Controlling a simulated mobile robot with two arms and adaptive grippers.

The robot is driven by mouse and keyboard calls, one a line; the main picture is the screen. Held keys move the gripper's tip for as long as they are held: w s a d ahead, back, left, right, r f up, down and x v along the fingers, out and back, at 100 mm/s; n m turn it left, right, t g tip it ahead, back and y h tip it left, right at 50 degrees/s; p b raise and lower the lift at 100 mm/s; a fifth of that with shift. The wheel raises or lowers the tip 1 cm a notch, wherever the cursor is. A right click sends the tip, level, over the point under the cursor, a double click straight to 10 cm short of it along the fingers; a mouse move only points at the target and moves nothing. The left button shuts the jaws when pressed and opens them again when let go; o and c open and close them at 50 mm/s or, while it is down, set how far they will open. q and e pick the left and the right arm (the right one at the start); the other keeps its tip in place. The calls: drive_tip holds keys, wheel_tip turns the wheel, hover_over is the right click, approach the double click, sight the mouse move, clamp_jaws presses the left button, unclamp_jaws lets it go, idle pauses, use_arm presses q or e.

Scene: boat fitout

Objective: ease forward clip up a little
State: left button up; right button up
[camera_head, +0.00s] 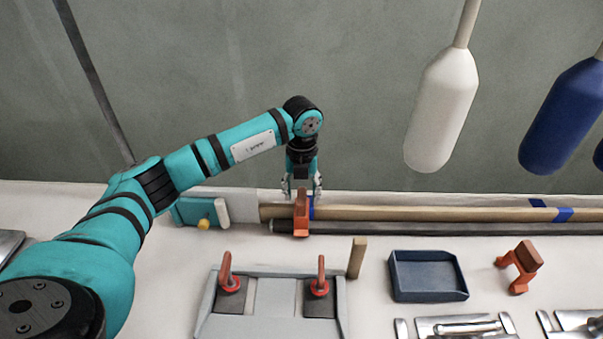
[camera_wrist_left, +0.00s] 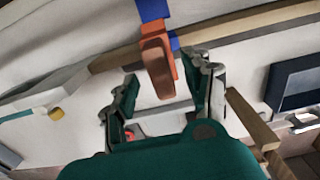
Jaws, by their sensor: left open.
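An orange-brown clip (camera_head: 301,214) sits across the long wooden strip (camera_head: 420,213) and the dark bar in front of it, right by a blue band. I take it for the forward clip. In the left wrist view the clip (camera_wrist_left: 158,65) stands beyond the fingertips, in line with the gap between them. My left gripper (camera_head: 303,187) points down at the clip's upper end, with its fingers apart. I cannot tell if a finger touches the clip. My right gripper is out of view.
A second orange clip (camera_head: 519,268) lies on the white bench at the right. A dark blue tray (camera_head: 428,294), a wooden block (camera_head: 357,257) and a grey fixture with red handles (camera_head: 272,299) stand in front of the strip. White and blue fenders (camera_head: 441,110) hang behind.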

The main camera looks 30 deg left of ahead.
use_arm(q)
drive_tip(key=shift+f, duration=1.4)
clamp_jaws()
drive_tip(key=c, duration=0.7)
unclamp_jaws()
clamp_jaws()
drive_tip(key=shift+w+r+p, duration=0.2)
drive_tip(key=shift+r+p, duration=0.2)
drive_tip(key=shift+r, duration=0.15)
drive_tip(key=shift+s+r, duration=0.1)
drive_tip(key=shift+r, duration=0.1)
drive_tip(key=o, duration=0.7)
unclamp_jaws()
drive_tip(key=shift+s+f, duration=0.1)
drive_tip(key=shift+f, duration=0.05)
